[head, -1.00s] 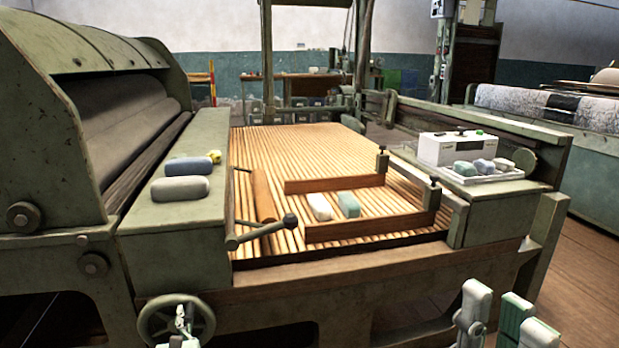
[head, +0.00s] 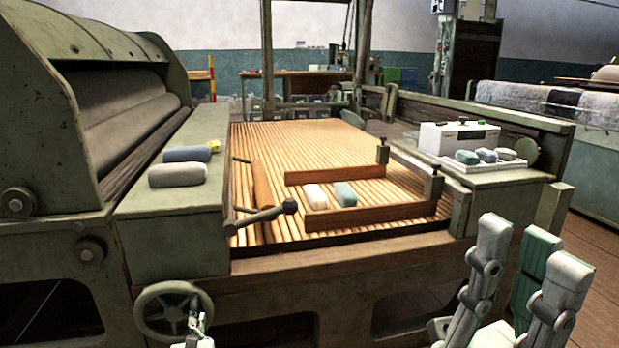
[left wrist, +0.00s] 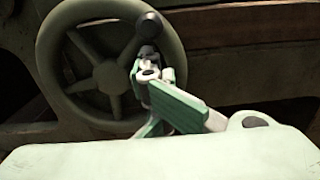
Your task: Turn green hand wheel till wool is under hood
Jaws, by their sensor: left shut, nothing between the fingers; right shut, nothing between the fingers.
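The green hand wheel (head: 166,300) is on the machine's front at lower left; in the left wrist view (left wrist: 68,92) its dark knob is at upper right. My left gripper (head: 196,318) is shut and empty, in front of the wheel's right part; in the left wrist view (left wrist: 150,70) its tips overlap the rim just below the knob. I cannot tell if they touch. A white wool piece (head: 315,196) and a green one (head: 345,194) lie side by side on the slatted lattice, between two wooden rails. The green hood (head: 105,50) is at left. My right gripper (head: 515,240) is shut and empty at lower right.
Grey and blue wool rolls (head: 177,174) rest on the green ledge left of the lattice. A lever (head: 262,216) crosses its front left corner. A white box (head: 458,140) and a tray of small wool pieces (head: 510,164) stand on the right ledge.

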